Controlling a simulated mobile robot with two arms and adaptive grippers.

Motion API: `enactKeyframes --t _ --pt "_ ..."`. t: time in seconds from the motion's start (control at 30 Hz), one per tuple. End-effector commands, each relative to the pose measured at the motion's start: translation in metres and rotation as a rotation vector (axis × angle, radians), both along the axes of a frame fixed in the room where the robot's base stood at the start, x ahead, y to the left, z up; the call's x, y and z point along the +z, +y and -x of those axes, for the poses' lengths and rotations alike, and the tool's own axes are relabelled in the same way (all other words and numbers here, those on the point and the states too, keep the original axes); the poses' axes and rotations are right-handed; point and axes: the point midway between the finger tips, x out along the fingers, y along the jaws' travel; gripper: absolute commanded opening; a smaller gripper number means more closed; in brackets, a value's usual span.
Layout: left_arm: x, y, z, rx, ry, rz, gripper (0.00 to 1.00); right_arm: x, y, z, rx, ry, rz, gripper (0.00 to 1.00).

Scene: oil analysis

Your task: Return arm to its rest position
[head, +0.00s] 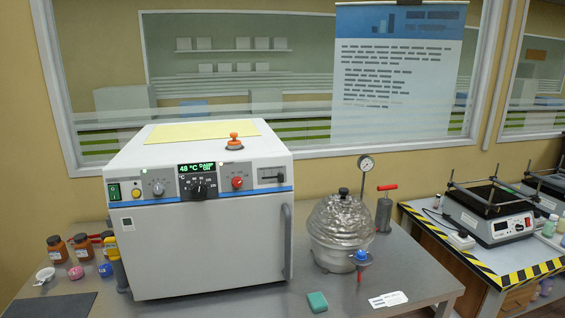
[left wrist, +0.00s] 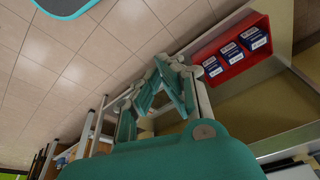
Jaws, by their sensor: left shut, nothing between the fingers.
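Neither of my arms shows in the head view. In the left wrist view my left gripper (left wrist: 172,82) has teal and grey fingers. It is shut and empty, and it touches no object that I can make out. The wrist view is tilted and shows floor tiles beyond the gripper. My right gripper is not in view.
In the head view a white oven (head: 205,235) reading 48 °C stands on the metal bench (head: 335,300). Beside it are a silver domed vessel (head: 340,232), a green block (head: 317,302) and several small bottles and cups at left. The wrist view shows a red tray (left wrist: 228,81) of boxes.

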Motion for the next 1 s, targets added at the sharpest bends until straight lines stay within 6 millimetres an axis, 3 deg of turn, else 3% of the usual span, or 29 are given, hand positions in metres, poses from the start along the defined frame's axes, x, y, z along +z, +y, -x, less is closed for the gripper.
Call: enactKeyframes --t 0.17,0.27,0.4,0.53,0.63,0.8,1.0 --pt "-0.079 0.0 0.01 -0.005 0.039 -0.003 0.0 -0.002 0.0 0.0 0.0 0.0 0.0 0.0" --pt "-0.135 0.003 0.027 -0.01 0.064 -0.006 0.0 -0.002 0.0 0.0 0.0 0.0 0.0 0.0" --pt "-0.205 0.008 0.064 -0.017 0.098 -0.01 0.0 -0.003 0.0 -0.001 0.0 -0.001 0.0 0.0" --pt "-0.257 0.015 0.109 -0.024 0.128 -0.014 0.0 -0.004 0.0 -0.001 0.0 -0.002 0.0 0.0" --pt "-0.284 0.022 0.143 -0.028 0.146 -0.017 0.0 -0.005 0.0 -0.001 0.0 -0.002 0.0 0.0" --pt "-0.307 0.03 0.185 -0.035 0.165 -0.021 0.0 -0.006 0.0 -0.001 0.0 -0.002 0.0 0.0" --pt "-0.312 0.033 0.197 -0.037 0.169 -0.021 0.0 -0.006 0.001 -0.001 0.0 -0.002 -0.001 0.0"
